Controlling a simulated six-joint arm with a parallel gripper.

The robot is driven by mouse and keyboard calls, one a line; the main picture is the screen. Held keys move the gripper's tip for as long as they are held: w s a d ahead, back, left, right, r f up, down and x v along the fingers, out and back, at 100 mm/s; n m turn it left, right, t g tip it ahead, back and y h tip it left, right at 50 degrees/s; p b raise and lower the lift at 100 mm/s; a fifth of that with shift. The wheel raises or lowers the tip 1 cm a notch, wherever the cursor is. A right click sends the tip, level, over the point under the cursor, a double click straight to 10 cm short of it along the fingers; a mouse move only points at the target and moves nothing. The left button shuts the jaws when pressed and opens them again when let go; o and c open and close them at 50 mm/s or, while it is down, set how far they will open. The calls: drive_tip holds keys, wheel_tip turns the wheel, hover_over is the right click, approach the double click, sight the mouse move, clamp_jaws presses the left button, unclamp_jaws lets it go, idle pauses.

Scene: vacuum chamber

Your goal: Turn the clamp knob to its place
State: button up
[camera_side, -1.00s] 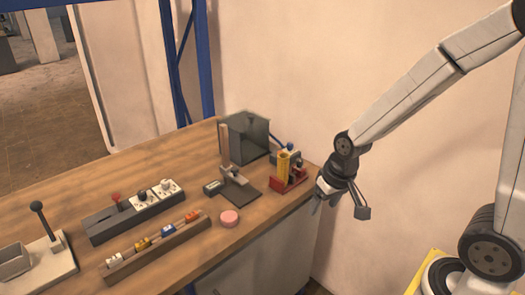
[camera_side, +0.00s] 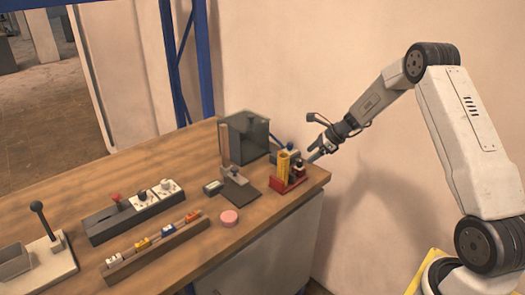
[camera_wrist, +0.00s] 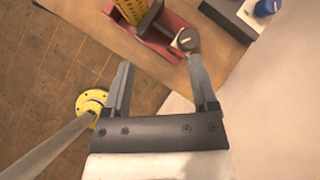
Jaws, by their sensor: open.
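The clamp is a red base (camera_side: 290,184) with an upright yellow block (camera_side: 283,164) at the right end of the bench. The red base also shows at the top of the wrist view (camera_wrist: 163,45). The dark round clamp knob (camera_wrist: 187,40) with a pale mark sits at the base's near end, just beyond my right fingertip in that view. My gripper (camera_wrist: 160,62) is open and empty, with nothing between its fingers. In the side view my gripper (camera_side: 317,153) is just right of the clamp, pointing left at it. I cannot tell whether a finger touches the knob.
A blue-capped part (camera_wrist: 267,7) on a dark block stands behind the clamp. A grey box (camera_side: 245,137) and a stand with an upright post (camera_side: 225,145) are to the left. A pink disc (camera_side: 229,218) lies near the front edge. The wall is close on the right.

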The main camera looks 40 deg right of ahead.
sight(300, 160)
drive_tip(key=d, duration=0.1)
drive_tip(key=d+m, duration=0.1)
drive_tip(key=w+d+m+t, duration=0.1)
drive_tip(key=shift+d+f, duration=0.2)
drive_tip(key=shift+f, duration=0.1)
drive_tip(key=shift+x, duration=3.85)
clamp_jaws()
